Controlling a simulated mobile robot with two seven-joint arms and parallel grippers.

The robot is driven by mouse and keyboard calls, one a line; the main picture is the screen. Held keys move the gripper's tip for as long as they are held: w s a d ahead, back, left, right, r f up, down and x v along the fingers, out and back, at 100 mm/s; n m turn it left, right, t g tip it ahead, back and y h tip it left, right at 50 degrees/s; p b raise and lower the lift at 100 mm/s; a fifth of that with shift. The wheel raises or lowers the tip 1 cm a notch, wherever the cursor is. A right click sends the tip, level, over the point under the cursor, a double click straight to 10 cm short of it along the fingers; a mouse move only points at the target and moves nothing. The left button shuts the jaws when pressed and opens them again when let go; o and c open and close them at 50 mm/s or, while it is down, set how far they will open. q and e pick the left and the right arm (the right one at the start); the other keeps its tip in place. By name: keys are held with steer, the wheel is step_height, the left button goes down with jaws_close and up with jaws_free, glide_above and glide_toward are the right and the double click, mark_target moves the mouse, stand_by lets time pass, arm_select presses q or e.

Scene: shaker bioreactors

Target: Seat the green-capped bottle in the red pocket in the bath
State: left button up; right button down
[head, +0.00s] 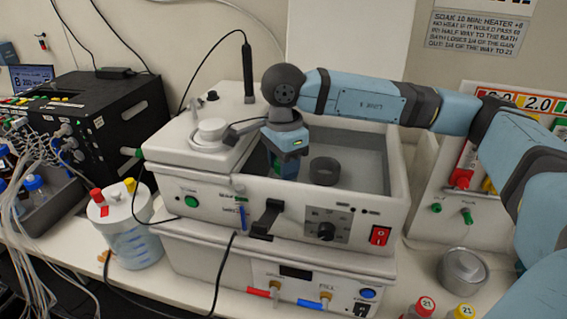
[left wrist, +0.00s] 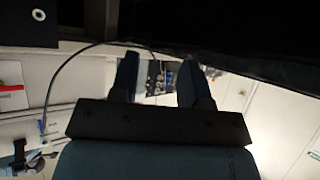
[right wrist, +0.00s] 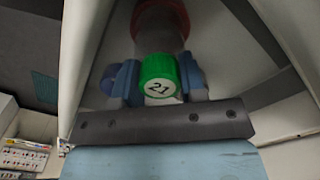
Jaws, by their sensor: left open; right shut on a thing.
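In the right wrist view, my right gripper (right wrist: 157,88) is shut on the green-capped bottle (right wrist: 159,70), whose cap is marked 21. A red ring (right wrist: 178,12), seemingly the red pocket, shows at the bottle's far end; I cannot tell whether the bottle is inside it or in front of it. In the head view, my right gripper (head: 285,166) points down into the left part of the bath (head: 385,205) and hides the bottle and red pocket. My left gripper (left wrist: 155,80) is open and empty in the left wrist view, away from the bath.
A dark ring (head: 324,170) lies in the bath right of my right gripper. The bath's walls stand close around it. A white jug (head: 128,225) and a black box (head: 95,120) are at left. A metal pot (head: 462,270) and red- and yellow-capped bottles (head: 425,306) are at right.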

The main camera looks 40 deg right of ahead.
steer(key=shift+f+b, duration=0.4)
steer(key=shift+f, duration=0.15)
steer(key=shift+s+a+f+b, duration=0.1)
steer(key=shift+s+f+b, duration=0.25)
steer(key=shift+f+b, duration=0.25)
steer(key=c, duration=0.6)
jaws_free()
steer(key=r, duration=0.2)
steer(key=w+r, duration=0.1)
steer(key=r, duration=0.1)
steer(key=shift+r+b, duration=0.15)
steer(key=shift+b, duration=0.15)
step_height(320, 180, up, 10)
steer(key=s, duration=0.1)
steer(key=shift+r+b, duration=0.15)
steer(key=shift+b, duration=0.3)
